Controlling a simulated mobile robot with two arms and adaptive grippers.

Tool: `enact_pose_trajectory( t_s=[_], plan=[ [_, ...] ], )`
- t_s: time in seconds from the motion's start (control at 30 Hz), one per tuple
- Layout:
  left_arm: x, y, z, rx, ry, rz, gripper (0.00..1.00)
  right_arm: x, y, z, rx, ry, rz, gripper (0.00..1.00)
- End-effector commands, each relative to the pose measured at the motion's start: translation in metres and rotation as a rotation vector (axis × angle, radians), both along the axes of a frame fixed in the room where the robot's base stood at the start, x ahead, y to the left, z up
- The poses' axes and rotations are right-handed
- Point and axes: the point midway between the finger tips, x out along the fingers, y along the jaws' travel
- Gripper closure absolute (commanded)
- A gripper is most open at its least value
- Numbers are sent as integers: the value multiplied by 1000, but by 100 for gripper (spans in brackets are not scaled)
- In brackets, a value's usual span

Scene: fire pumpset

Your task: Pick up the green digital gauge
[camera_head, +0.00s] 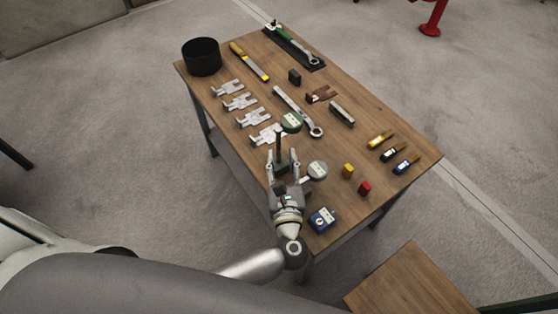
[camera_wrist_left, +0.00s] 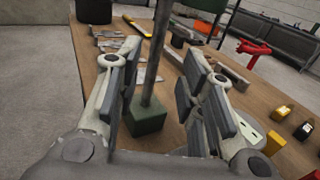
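The green digital gauge (camera_head: 291,122) has a round dark green head with a pale display. Near it in the head view stands a dark post on a green block base (camera_head: 283,160), which looks like its stand. In the left wrist view the post (camera_wrist_left: 156,60) rises, slightly tilted in the picture, from the green base (camera_wrist_left: 150,116). A green shape at the top edge (camera_wrist_left: 205,5) is probably the gauge head. My left gripper (camera_head: 282,158) is open, with its fingers on either side of the post. Gaps show between the pads and the post. My right gripper is not in view.
A blue device (camera_head: 322,220) is near the front edge. Grey brackets (camera_head: 240,101), a wrench (camera_head: 297,110) and a black pot (camera_head: 202,57) lie farther back.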

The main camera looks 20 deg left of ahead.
Motion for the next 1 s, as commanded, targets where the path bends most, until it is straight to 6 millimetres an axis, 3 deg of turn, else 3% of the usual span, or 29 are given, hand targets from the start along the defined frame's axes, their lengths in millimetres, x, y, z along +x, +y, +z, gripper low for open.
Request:
enact_pose_trajectory(
  t_s=[0.27, 0.4, 0.7, 1.0],
  plan=[
    [28, 17, 12, 5, -4, -2, 64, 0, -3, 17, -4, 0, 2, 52],
    [43, 24, 8, 4, -1, -2, 64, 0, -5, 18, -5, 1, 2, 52],
    [49, 26, 7, 1, 0, -2, 64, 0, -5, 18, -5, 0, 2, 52],
    [48, 26, 7, 1, 0, -2, 100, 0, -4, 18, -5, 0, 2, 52]
  ],
)
